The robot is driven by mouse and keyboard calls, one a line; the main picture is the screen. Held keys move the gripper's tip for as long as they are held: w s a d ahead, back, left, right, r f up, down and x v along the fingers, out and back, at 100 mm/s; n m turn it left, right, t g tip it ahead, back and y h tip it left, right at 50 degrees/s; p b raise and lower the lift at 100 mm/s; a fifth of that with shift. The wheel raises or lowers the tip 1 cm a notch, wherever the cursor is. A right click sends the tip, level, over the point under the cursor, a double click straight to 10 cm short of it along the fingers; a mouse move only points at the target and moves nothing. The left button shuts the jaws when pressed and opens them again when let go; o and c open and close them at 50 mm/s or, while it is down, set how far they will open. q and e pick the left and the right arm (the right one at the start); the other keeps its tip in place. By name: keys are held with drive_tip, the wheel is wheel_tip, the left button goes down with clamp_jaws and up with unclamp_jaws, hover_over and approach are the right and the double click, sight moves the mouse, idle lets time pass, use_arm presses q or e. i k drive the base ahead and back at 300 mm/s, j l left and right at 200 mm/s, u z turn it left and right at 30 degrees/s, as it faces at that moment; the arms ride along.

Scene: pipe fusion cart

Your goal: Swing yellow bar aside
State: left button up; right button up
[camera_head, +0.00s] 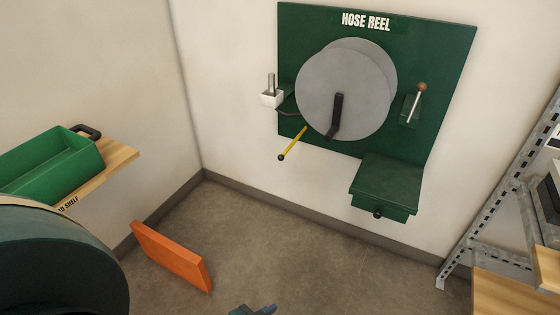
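The yellow bar (293,143) is a thin rod with a dark tip. It slants down and left from the lower left edge of the grey hose reel disc (318,85), in front of the green board. The disc carries a black crank handle (338,115). Neither gripper can be made out in this view. A small blue-grey part (254,310) pokes in at the bottom edge; I cannot tell what it belongs to. Nothing is seen touching the bar.
The green board (440,55) also bears a lever (417,100) and a green box (388,187). An orange panel (172,258) stands on the floor. A shelf holds a green bin (50,165); metal racking (488,195) is at right.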

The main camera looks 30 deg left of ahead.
sight(281, 158)
drive_tip(key=i+u, duration=0.15)
drive_tip(key=i, duration=1)
